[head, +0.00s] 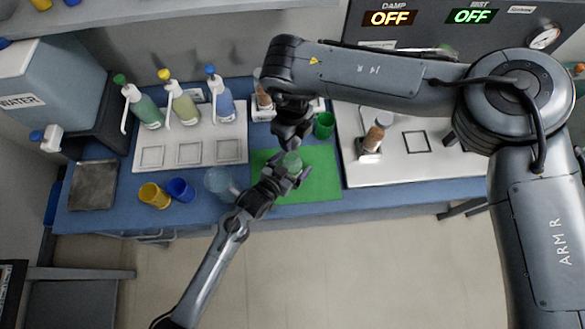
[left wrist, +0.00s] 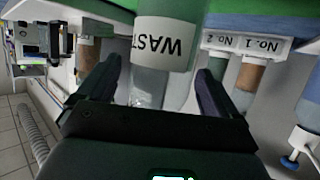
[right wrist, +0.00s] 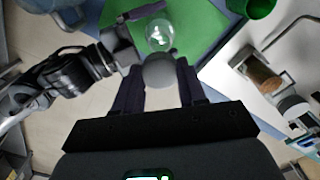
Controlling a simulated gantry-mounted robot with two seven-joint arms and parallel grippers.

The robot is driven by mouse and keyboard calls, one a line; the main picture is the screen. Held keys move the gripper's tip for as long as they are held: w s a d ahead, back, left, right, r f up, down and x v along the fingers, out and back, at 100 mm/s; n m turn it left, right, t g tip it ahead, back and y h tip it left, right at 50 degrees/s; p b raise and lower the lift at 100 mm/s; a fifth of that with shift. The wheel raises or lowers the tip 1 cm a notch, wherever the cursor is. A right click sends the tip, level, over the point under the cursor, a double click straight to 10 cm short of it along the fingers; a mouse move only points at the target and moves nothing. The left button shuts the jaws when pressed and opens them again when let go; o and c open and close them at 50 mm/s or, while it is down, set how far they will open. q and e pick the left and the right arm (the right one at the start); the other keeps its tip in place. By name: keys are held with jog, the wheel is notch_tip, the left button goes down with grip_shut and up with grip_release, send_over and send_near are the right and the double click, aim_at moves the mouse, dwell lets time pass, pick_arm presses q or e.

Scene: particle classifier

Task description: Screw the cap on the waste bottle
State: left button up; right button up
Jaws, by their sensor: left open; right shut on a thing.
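The waste bottle (head: 291,161) is clear with green contents and stands on the green mat (head: 322,182). Its WASTE label (left wrist: 165,44) shows upside down in the left wrist view. My left gripper (head: 288,174) is open, with its fingers on either side of the bottle; I cannot tell whether they touch it. The bottle's round mouth area (right wrist: 160,36) shows in the right wrist view. My right gripper (head: 292,140) is shut on a grey round cap (right wrist: 159,72). The cap appears apart from the bottle. In the head view the right gripper hides the cap.
A green cup (head: 324,125) stands just right of the right gripper. Yellow (head: 153,195) and blue (head: 181,190) cups and a clear round vessel (head: 219,181) stand left of the mat. Wash bottles (head: 183,108) line the white tray (head: 234,152). A brown jar (head: 372,140) is at right.

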pick_arm(q)
jog(key=shift+c, duration=0.2)
jog(key=c, duration=1.5)
pick_arm(e)
send_over(292, 157)
jog(key=shift+f, duration=2.45)
jog(key=shift+f, duration=0.15)
jog(key=shift+f, duration=0.75)
jog(key=shift+f, duration=0.55)
